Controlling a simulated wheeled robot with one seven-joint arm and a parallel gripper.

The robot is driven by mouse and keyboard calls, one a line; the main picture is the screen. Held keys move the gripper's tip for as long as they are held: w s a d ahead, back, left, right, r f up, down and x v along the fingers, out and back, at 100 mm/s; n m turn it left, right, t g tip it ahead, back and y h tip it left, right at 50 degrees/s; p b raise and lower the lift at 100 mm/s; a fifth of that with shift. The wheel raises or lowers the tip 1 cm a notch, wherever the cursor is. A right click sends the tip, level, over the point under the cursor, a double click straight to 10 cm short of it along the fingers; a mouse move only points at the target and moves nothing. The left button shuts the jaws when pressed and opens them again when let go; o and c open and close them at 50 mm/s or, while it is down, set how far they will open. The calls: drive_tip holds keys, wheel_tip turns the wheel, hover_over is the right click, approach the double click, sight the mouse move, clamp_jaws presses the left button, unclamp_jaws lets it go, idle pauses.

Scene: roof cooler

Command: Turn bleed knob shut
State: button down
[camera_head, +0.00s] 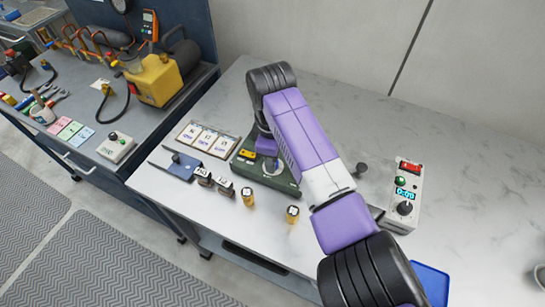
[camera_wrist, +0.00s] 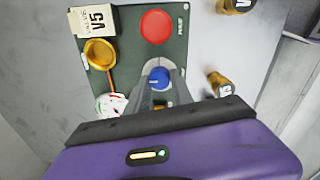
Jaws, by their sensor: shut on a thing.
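A dark green panel (camera_wrist: 180,55) fills the upper middle of the wrist view; it also shows under my arm in the head view (camera_head: 242,172). A blue knob (camera_wrist: 159,75) stands on a pale round base on this panel. My gripper (camera_wrist: 160,82) reaches down to the panel, its two grey fingers shut on the blue knob from either side. The lower part of the knob and base is hidden by the fingers. In the head view my gripper (camera_head: 268,160) is mostly hidden by my own arm.
The panel also carries a red button (camera_wrist: 156,26), a yellow ring (camera_wrist: 99,53), a V5 tag (camera_wrist: 93,20) and a white-and-red round part (camera_wrist: 111,104). Brass pieces (camera_wrist: 219,84) stand beside it. A control box (camera_head: 405,190) is to the right; cards (camera_head: 209,139) lie to the left.

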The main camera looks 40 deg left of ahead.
drive_tip(key=shift+r, duration=0.15)
drive_tip(key=c, duration=1.1)
unclamp_jaws()
drive_tip(key=shift+s+r+b, duration=0.15)
drive_tip(key=shift+r+b, duration=0.4)
drive_tip(key=shift+r, duration=3.3)
